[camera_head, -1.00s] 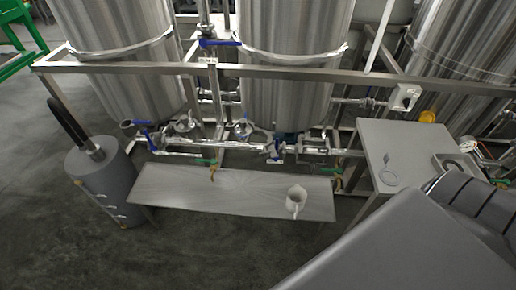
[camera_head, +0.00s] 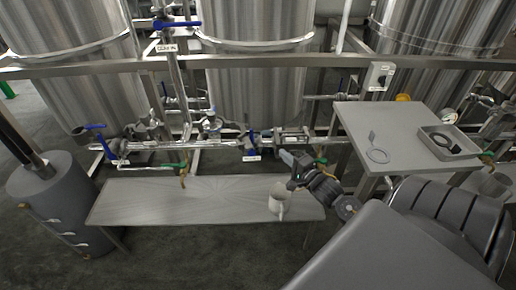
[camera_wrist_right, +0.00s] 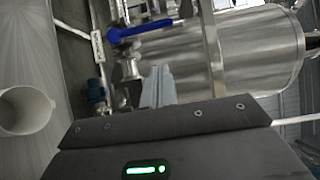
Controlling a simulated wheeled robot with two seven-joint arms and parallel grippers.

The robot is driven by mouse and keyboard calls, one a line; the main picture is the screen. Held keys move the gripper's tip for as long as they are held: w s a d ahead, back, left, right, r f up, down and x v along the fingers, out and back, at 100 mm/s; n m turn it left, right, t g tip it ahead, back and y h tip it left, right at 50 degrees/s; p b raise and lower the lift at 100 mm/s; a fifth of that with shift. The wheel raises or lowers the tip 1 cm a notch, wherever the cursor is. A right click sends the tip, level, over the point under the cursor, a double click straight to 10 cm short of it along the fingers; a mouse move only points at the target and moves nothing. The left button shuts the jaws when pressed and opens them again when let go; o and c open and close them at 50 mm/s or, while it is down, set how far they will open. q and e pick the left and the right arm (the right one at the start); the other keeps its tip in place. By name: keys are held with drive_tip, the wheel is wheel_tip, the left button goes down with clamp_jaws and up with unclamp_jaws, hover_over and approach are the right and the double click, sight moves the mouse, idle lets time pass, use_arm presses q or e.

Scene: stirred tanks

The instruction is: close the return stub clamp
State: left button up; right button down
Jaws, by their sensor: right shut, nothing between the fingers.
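My right gripper (camera_head: 286,156) reaches in from the lower right of the head view, over the right end of the low bench. Its pale fingers are together and empty, pointing towards the pipe run (camera_head: 215,144) below the tanks. In the right wrist view the shut fingers (camera_wrist_right: 158,87) point at metal fittings, with a blue valve handle (camera_wrist_right: 140,31) just beyond and to the left. I cannot pick out the return stub clamp among the small fittings, nor tell whether it is open. No finger contact with a fitting is clear. My left gripper is out of view.
A white jug (camera_head: 279,200) stands on the low bench (camera_head: 150,203), close to my right gripper. A side table (camera_head: 400,130) at right holds a flat ring (camera_head: 378,154) and a tray (camera_head: 425,151) with a dark ring. A frame rail (camera_head: 250,60) crosses before the tanks.

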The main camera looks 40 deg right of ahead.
drive_tip(key=w, duration=0.3)
drive_tip(key=w+a, duration=0.1)
drive_tip(key=w, duration=0.3)
drive_tip(key=w+a+p, duration=0.1)
drive_tip(key=w, duration=0.3)
drive_tip(key=shift+a+r, duration=0.25)
drive_tip(key=shift+r, duration=0.05)
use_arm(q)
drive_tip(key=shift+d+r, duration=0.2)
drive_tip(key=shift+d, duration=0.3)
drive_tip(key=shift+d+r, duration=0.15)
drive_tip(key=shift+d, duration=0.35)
use_arm(e)
drive_tip(key=shift+a+f, duration=0.1)
drive_tip(key=shift+a, duration=0.3)
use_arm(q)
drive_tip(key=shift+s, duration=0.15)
